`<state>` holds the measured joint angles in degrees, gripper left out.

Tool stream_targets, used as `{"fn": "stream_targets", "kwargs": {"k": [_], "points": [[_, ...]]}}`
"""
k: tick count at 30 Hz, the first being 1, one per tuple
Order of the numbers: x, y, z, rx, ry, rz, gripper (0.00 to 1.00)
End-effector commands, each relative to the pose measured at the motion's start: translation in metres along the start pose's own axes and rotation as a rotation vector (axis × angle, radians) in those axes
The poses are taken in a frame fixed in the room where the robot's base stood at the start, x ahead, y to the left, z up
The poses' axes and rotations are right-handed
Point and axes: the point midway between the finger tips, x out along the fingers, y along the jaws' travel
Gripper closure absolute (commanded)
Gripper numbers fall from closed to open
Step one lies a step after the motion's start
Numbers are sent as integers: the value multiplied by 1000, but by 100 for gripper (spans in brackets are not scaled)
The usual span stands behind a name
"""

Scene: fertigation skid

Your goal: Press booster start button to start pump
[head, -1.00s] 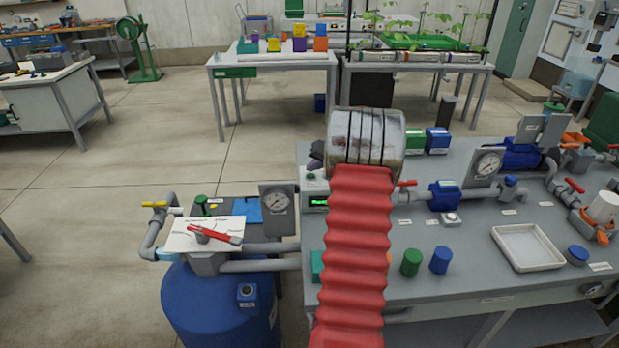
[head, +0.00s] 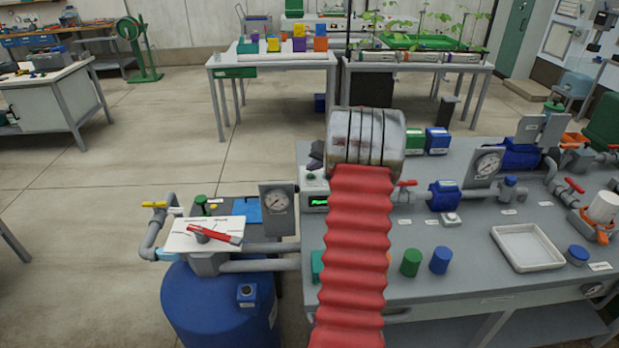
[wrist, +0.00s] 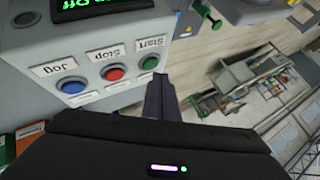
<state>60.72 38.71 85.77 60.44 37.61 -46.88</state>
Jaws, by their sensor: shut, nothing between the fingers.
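The grey control box (wrist: 90,55) fills the upper left of the wrist view. It carries a blue Jog button (wrist: 73,85), a red Stop button (wrist: 113,73) and a green Start button (wrist: 149,63). Its display (wrist: 95,8) shows green text ending in "Off". My gripper (wrist: 158,77) is shut and empty, with its dark fingertips right beside the Start button. I cannot tell whether they touch it. In the head view the box (head: 313,190) is partly hidden behind my arm, and its display (head: 318,202) glows green.
A white tray (head: 527,248) and blue and green caps sit on the bench.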

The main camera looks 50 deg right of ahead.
Motion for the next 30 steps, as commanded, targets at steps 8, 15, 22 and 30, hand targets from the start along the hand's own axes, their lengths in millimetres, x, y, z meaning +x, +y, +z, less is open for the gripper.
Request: {"fn": "stream_targets", "kwargs": {"k": [8,15,22,30], "points": [[0,0,0,0,0,0,100],[3,2,2,0,-1,0,100],[6,4,4,0,0,0,100],[5,4,4,0,0,0,100]]}}
